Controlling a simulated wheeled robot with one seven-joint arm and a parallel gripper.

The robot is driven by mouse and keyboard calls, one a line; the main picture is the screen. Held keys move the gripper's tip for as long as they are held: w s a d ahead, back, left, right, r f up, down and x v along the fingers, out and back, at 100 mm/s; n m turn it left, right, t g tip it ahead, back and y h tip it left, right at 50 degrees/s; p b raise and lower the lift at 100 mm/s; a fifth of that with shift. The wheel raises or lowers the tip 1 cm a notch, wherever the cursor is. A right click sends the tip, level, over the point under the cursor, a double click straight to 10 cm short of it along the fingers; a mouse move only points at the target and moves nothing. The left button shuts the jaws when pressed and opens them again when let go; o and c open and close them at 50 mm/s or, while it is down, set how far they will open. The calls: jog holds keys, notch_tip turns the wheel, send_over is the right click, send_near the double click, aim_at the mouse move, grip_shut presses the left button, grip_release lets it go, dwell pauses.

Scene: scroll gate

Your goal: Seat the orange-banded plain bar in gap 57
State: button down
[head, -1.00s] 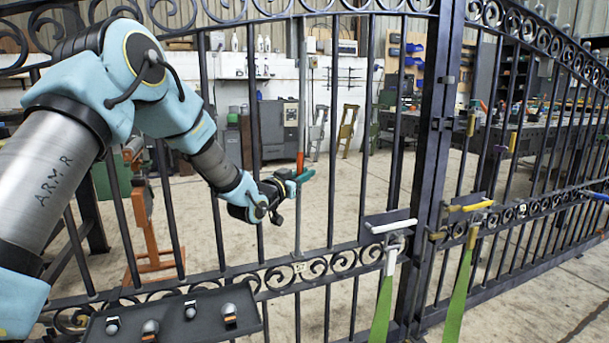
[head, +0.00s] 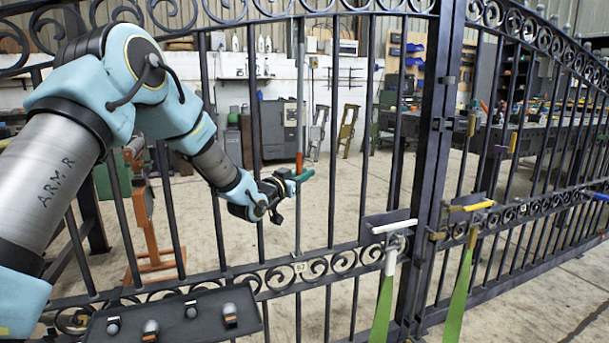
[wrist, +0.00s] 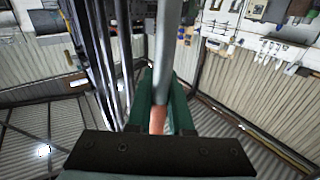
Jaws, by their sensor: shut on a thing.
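The plain grey bar (head: 300,110) stands about upright in the gate in the head view. Its orange band (head: 299,163) shows just above my gripper (head: 298,178). My gripper is shut on the bar, its green fingers on both sides. In the wrist view the bar (wrist: 166,60) runs between the green fingers (wrist: 159,110), with the orange band (wrist: 157,121) close to the palm. The tag 57 (head: 299,267) is on the lower scroll rail (head: 345,262), in line with the bar's lower end. I cannot tell whether either end is in the rails.
Dark gate bars (head: 333,150) stand on both sides of the held bar. A dark tray (head: 170,320) with several small fittings is at the front left. A thick gate post (head: 432,170) and white-handled (head: 394,226) and yellow-handled (head: 470,206) parts are to the right.

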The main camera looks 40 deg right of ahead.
jog(key=shift+w+d+n+p, duration=0.3)
jog(key=shift+w, duration=0.5)
dwell(0.9)
jog(key=c, duration=0.7)
grip_release()
jog(key=shift+c, duration=0.2)
jog(key=v, duration=1.1)
jog(key=shift+w, duration=0.1)
